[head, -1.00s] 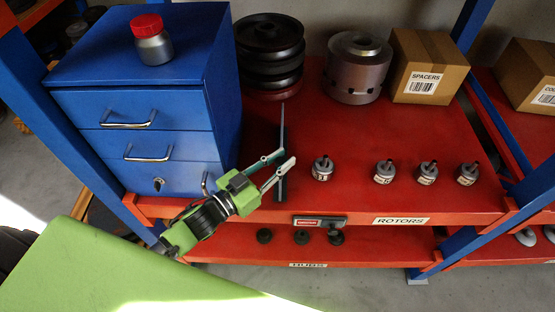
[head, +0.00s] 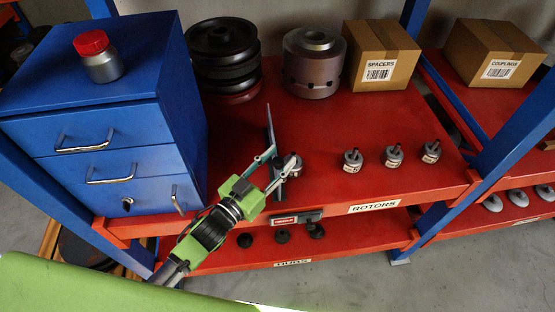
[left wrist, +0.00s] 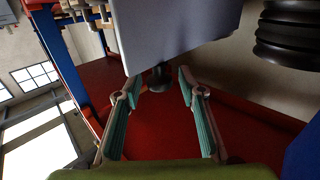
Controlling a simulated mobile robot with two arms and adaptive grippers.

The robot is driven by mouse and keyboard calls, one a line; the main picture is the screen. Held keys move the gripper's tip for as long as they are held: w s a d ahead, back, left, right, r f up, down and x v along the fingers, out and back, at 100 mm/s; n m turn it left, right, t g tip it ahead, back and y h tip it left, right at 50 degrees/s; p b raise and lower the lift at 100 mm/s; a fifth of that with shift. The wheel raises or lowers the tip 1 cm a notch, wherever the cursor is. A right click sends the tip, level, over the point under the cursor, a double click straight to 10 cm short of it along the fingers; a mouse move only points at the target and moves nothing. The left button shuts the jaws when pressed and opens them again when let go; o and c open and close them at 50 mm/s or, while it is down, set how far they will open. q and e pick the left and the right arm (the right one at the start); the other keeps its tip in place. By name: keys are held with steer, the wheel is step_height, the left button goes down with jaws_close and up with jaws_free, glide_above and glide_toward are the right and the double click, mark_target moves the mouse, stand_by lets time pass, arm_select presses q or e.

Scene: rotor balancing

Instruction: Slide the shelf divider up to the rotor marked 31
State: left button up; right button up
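The shelf divider (head: 269,125) is a thin grey upright plate on the red shelf, seen nearly edge-on in the head view. The nearest rotor (head: 293,160), a small grey cylinder with a dark stem, stands just right of it; its label is mostly hidden by my finger. My left gripper (head: 280,160) is at the divider's front part, close to that rotor. In the left wrist view its fingers (left wrist: 158,85) are apart, and a broad grey plate, seemingly the divider (left wrist: 180,35), fills the top middle. I cannot tell whether a finger touches it. My right gripper is out of view.
Several more rotors (head: 394,156) stand further right on the shelf (head: 330,130). A blue drawer cabinet (head: 110,150) with a red-lidded jar (head: 100,58) stands left. Black wheels (head: 222,55), a metal cylinder (head: 312,62) and a spacers box (head: 380,58) are behind.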

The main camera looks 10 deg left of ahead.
arm_select(q)
steer(key=v, duration=1.2)
stand_by(0.4)
